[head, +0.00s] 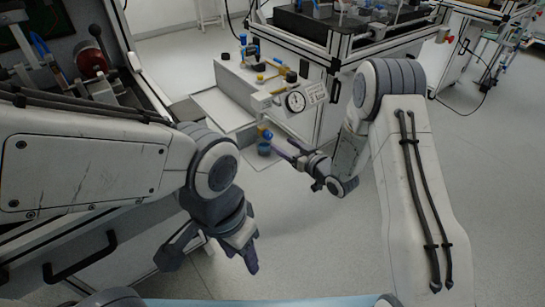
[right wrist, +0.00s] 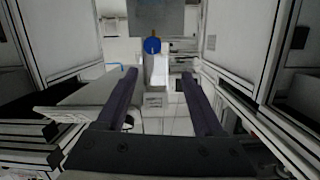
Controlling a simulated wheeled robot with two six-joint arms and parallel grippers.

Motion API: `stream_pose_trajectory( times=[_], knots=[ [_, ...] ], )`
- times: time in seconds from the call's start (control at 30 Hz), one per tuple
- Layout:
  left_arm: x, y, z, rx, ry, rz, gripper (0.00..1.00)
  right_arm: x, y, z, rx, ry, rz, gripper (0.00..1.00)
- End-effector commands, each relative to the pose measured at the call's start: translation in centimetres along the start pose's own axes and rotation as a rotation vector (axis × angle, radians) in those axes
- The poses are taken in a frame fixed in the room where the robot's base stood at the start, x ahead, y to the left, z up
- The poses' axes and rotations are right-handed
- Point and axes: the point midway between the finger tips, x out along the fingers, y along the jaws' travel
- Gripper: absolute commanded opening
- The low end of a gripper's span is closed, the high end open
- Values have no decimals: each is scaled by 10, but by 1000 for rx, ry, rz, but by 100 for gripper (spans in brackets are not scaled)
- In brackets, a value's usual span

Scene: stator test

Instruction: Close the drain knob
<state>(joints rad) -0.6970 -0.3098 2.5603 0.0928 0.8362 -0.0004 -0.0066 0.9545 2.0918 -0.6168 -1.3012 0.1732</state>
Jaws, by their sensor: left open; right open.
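A round blue knob (right wrist: 152,45) with a small yellow-orange piece at its middle shows ahead in the right wrist view, and I take it for the drain knob. In the head view a blue part (head: 264,149) sits low on the front of the white unit, below the gauge. My right gripper (head: 284,150) points left toward it, its fingers apart. In the right wrist view the open fingers (right wrist: 160,76) have nothing between them, and the knob appears beyond their tips. Whether they touch anything is not clear. My left gripper (head: 212,254) hangs open and empty, pointing down.
A round gauge (head: 296,102) and yellow-handled fittings (head: 272,66) sit on the white unit (head: 228,103), close above my right gripper. A framed bench (head: 360,28) stands behind. A cabinet with a black handle (head: 80,257) is at left. The floor (head: 490,190) at right is clear.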

Motion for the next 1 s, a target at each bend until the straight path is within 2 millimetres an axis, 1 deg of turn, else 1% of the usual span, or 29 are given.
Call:
stream_pose_trajectory(
  times=[0.03, 0.1, 0.2, 0.27, 0.37, 0.47, 0.7, 0.8, 0.9, 1.0],
  knots=[
    [19, -1, 1, 0, 0, 0, 50, 0, 10, 26, 24, 47, -9, 69],
    [26, -2, 1, 0, 1, 0, 50, -4, 15, 36, 49, 109, -26, 69],
    [31, -2, 2, 0, 1, 0, 50, -8, 19, 42, 71, 165, -41, 69],
    [32, -2, 2, 0, 1, 0, 50, -8, 20, 42, 76, 181, -46, 69],
    [34, -2, 2, 0, 1, 0, 50, 1, 19, 39, 75, 191, -51, 69],
    [37, -3, 2, 0, 1, 0, 50, 16, 17, 36, 75, 191, -52, 69],
    [46, -3, 2, 0, 1, 0, 50, 62, 15, 28, 74, 190, -51, 69],
    [49, -4, 2, 0, 1, 0, 50, 76, 15, 25, 76, 189, -49, 69],
    [51, -4, 2, 0, 1, 0, 50, 86, 15, 23, 76, 188, -50, 69],
    [52, -4, 3, 0, 1, 0, 50, 91, 14, 21, 77, 188, -49, 69]
  ],
)
